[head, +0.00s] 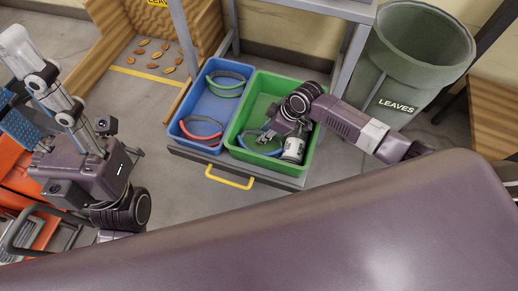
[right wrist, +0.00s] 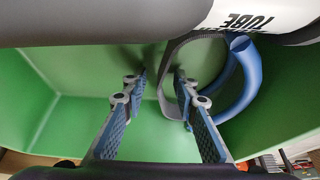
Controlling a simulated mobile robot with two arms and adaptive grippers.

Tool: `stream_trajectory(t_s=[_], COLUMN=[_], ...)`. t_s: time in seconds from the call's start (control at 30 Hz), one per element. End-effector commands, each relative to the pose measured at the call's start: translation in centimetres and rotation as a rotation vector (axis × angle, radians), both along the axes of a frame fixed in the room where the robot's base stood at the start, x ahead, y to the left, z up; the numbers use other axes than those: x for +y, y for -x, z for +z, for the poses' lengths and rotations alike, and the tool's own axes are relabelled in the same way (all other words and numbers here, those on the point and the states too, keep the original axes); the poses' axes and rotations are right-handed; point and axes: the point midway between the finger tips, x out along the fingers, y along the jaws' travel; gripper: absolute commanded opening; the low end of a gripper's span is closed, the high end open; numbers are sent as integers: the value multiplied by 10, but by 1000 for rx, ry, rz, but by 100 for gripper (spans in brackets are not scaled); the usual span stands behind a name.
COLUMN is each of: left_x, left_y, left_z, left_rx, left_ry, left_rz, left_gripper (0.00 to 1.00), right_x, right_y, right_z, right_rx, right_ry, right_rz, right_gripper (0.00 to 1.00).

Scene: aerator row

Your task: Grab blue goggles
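The blue goggles (head: 258,148), a blue curved frame with a dark grey strap, lie in the green bin (head: 236,118). In the right wrist view the blue goggles (right wrist: 242,80) stand at the right, with their strap looping close beside the right-hand finger, partly hidden by it. My right gripper (head: 268,137) reaches down into the green bin at the goggles. In the right wrist view my right gripper (right wrist: 160,80) has its fingers apart, with green bin showing between them. My left gripper (head: 42,78) is at the far left, away from the bins; its finger opening is unclear.
A white can (head: 293,149) stands in the green bin near my right gripper. The blue bin (head: 205,105) to the left holds green goggles (head: 226,84) and red goggles (head: 201,134). A LEAVES barrel (head: 415,60) stands right, a wooden box (head: 125,50) left. Frame posts rise behind the bins.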

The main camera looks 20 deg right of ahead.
Motion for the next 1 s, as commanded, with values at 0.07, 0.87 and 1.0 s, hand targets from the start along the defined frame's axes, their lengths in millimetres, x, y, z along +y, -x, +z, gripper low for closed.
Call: stream_trajectory(t_s=[0.07, 0.87, 1.0], left_x=[0, 0, 1], left_y=[0, 0, 1], left_z=[1, 5, 13], left_rx=[0, 3, 2], left_ry=[0, 1, 2], left_rz=[0, 0, 1], left_gripper=[40, 40, 40], right_x=[0, -1, -1], right_y=[0, 0, -1], right_z=[1, 9, 25], right_rx=[-1, -2, -2], right_ry=[1, 0, 1], right_rz=[0, 1, 0], right_gripper=[27, 0, 0])
